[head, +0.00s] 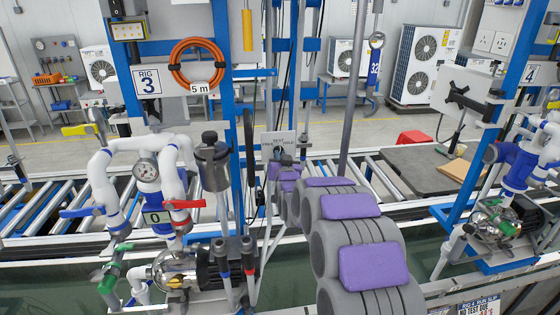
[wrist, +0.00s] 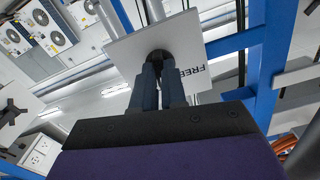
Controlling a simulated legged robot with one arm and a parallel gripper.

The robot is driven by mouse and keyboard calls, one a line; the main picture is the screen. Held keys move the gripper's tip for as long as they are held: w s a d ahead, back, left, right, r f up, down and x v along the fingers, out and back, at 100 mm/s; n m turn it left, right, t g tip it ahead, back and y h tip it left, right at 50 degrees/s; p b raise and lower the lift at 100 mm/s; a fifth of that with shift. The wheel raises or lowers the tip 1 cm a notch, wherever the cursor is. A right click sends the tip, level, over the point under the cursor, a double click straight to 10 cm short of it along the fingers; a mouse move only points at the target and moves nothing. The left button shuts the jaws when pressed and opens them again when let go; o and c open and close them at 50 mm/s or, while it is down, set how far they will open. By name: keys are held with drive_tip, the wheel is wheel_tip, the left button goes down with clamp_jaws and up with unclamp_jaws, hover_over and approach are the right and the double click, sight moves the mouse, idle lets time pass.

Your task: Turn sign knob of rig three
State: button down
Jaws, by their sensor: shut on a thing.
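The sign of rig three is a white square plate (head: 271,151) behind my gripper in the head view. It looks about upright there; its small print is hard to read. In the wrist view the plate (wrist: 128,45) appears tilted, with "FREE" lettering near its right edge. The dark sign knob (wrist: 158,57) is at the middle of the plate. My gripper (wrist: 160,72) is shut on the knob, with its two grey fingers on either side. In the head view my gripper (head: 286,162) is at the plate's front, and it hides most of the knob.
The rig three label (head: 147,82) and an orange hose coil (head: 198,63) hang left of the sign. White pipes with a gauge (head: 147,170) and a red valve lever (head: 184,204) stand lower left. A roller conveyor (head: 55,206) runs behind. Rig four's plate (head: 460,93) is at right.

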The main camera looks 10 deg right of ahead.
drive_tip(key=m+b, duration=0.1)
drive_tip(key=m, duration=0.1)
drive_tip(key=m+b, duration=0.1)
drive_tip(key=m, duration=0.1)
drive_tip(key=m+b, duration=0.1)
drive_tip(key=m, duration=0.1)
drive_tip(key=shift+r+m, duration=0.3)
drive_tip(key=shift+r, duration=0.05)
drive_tip(key=shift+d+b, duration=0.1)
drive_tip(key=shift+b, duration=0.25)
drive_tip(key=c, duration=1.4)
unclamp_jaws()
drive_tip(key=shift+o, duration=1.1)
drive_tip(key=shift+f, duration=0.25)
drive_tip(key=shift+s, duration=0.1)
drive_tip(key=s+p, duration=0.1)
drive_tip(key=s, duration=1.6)
